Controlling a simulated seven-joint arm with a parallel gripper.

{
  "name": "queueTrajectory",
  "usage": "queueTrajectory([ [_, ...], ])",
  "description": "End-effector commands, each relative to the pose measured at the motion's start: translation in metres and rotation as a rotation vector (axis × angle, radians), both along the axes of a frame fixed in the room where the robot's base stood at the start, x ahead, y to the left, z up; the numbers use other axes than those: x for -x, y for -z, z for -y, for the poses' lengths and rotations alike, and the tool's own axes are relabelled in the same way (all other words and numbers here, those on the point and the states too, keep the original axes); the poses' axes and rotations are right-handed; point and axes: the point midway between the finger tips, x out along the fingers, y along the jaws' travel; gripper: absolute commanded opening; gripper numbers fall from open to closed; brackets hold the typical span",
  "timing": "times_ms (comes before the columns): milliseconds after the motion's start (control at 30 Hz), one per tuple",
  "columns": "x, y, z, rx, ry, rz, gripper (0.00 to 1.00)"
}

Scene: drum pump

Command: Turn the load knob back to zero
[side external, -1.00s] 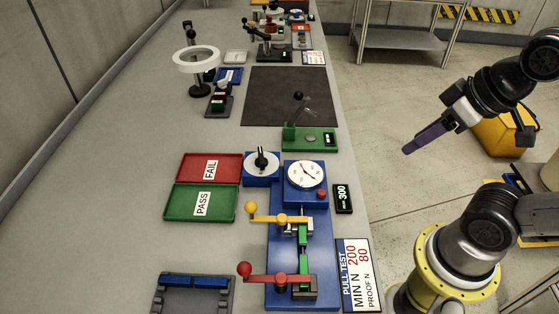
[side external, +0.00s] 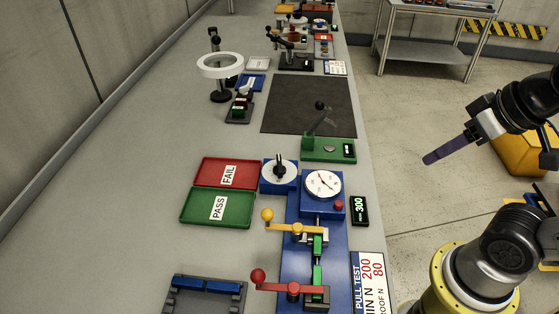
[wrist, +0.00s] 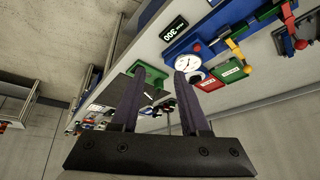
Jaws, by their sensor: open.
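The load knob (side external: 280,172) is a black pointer knob on a white dial, on a blue block left of the round force gauge (side external: 323,185). Its pointer stands roughly upright in the side view; the dial marks are too small to read. The blue pull-test fixture (side external: 338,262) carries a yellow-knobbed lever (side external: 268,214) and a red-knobbed lever (side external: 258,275). A black display (side external: 359,210) reads 300. My gripper (side external: 427,160) is beyond the bench's right edge, well apart from the knob. In the wrist view my gripper (wrist: 160,72) is open with nothing between its fingers.
Red FAIL (side external: 245,171) and green PASS (side external: 235,206) trays lie left of the fixture. A green lever device (side external: 322,150), a ring magnifier (side external: 219,65) and a pull-test sign (side external: 370,285) stand nearby. The dark mat (side external: 310,105) is bare.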

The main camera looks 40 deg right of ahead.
Motion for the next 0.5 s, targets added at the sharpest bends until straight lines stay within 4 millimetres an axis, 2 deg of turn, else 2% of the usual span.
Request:
queueTrajectory([
  [167,-0.026,-0.031,0.01,-0.068,0.223,0.038,0.45],
  [267,-0.052,-0.046,0.011,-0.1,0.335,0.037,0.45],
  [367,-0.085,-0.058,0.007,-0.126,0.434,0.032,0.45],
  [500,-0.138,-0.063,-0.01,-0.141,0.539,0.017,0.45],
])
